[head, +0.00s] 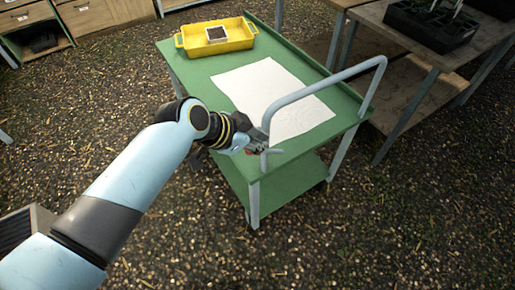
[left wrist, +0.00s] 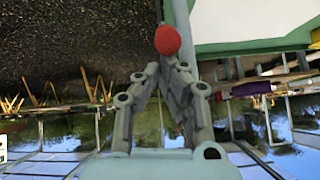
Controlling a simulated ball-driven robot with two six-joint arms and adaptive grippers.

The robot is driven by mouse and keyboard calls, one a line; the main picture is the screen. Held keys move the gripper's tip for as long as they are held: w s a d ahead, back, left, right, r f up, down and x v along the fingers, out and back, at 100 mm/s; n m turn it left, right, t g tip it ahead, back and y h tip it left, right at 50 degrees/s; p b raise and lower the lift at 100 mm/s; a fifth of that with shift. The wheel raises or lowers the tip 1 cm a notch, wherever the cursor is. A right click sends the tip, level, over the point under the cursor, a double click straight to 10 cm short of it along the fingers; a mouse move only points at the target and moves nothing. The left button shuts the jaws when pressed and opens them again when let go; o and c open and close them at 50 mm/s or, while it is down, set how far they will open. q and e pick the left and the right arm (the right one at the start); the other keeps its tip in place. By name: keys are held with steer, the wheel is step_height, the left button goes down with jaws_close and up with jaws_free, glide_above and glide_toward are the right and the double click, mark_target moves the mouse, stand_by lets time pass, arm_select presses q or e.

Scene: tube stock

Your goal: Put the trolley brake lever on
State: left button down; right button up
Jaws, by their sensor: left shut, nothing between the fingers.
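The green trolley (head: 205,75) stands in the middle of the head view, its grey push handle (head: 325,82) at the near right end. The red knob (left wrist: 167,40) of the brake lever shows in the left wrist view, just beyond my fingertips. In the head view the lever is mostly hidden by my gripper. My left gripper (head: 262,145) is at the trolley's near corner by the handle post. In the left wrist view my left gripper (left wrist: 167,66) is shut with nothing held; I cannot tell whether it touches the knob. My right gripper is not in view.
A yellow tray (head: 240,42) with a small dark-filled pot (head: 216,34) and a white sheet (head: 262,85) lie on the trolley top. A bench with a black plant tray (head: 425,28) stands right. Wooden drawers (head: 90,14) stand back left. Open ground lies in front.

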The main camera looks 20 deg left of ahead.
mark_target(251, 153)
arm_select(q)
steer(key=s+f+t+b, duration=0.1)
steer(key=b, duration=0.1)
steer(key=a+f+h+b, duration=0.1)
steer(key=b, duration=0.1)
steer(key=s+a+f+t+b, duration=0.1)
steer(key=b, duration=0.2)
steer(key=shift+s+f+t+h, duration=0.25)
steer(key=shift+s+t+h, duration=0.05)
steer(key=shift+h, duration=0.1)
steer(key=shift+w+d+r, duration=0.25)
steer(key=shift+w+d, duration=0.15)
steer(key=shift+w, duration=0.15)
